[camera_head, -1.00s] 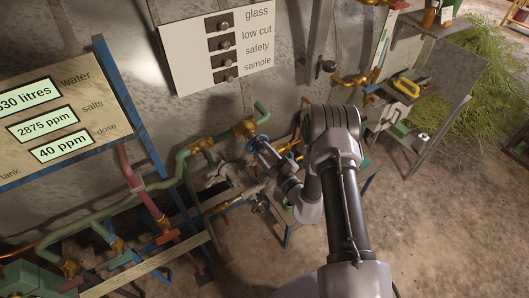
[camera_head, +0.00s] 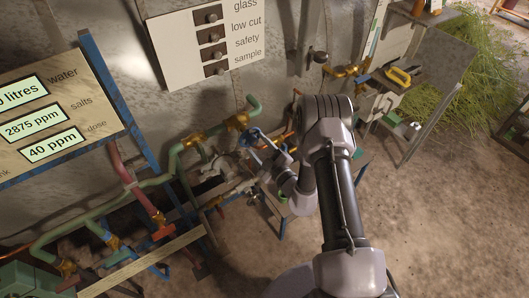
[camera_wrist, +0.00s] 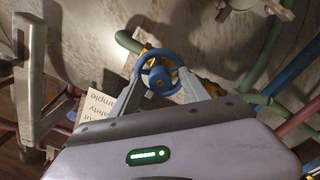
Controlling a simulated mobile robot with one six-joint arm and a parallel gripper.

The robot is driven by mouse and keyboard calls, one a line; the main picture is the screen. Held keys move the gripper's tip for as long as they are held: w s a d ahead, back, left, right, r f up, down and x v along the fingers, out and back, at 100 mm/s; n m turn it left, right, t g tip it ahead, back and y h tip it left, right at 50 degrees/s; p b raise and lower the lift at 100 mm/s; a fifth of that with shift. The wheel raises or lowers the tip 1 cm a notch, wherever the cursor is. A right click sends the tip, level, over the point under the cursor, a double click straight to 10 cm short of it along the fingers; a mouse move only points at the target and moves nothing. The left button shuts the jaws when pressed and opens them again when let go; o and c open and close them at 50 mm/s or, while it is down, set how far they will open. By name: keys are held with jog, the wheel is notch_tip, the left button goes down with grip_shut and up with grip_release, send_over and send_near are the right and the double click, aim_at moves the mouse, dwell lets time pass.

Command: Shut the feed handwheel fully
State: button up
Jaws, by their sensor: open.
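A blue handwheel (camera_wrist: 157,72) with a round hub is on the pipework in front of me. No label naming it as the feed wheel shows on it. In the wrist view my gripper (camera_wrist: 159,86) is open, with one pale finger at each side of the wheel's lower part. I cannot tell whether the fingers touch the rim. In the head view the wheel (camera_head: 255,137) is small and partly covered by my gripper (camera_head: 268,150).
Green pipes (camera_head: 176,165) with brass fittings run left and behind the wheel. A label board (camera_head: 205,45) hangs above, and a readout board (camera_head: 58,110) stands left. A side table (camera_head: 425,90) with a yellow-handled tool is at the right. Bare ground lies at the lower right.

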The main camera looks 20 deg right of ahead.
jog(key=v, duration=1.7)
jog(key=shift+b, duration=0.3)
jog(key=shift+r, duration=0.1)
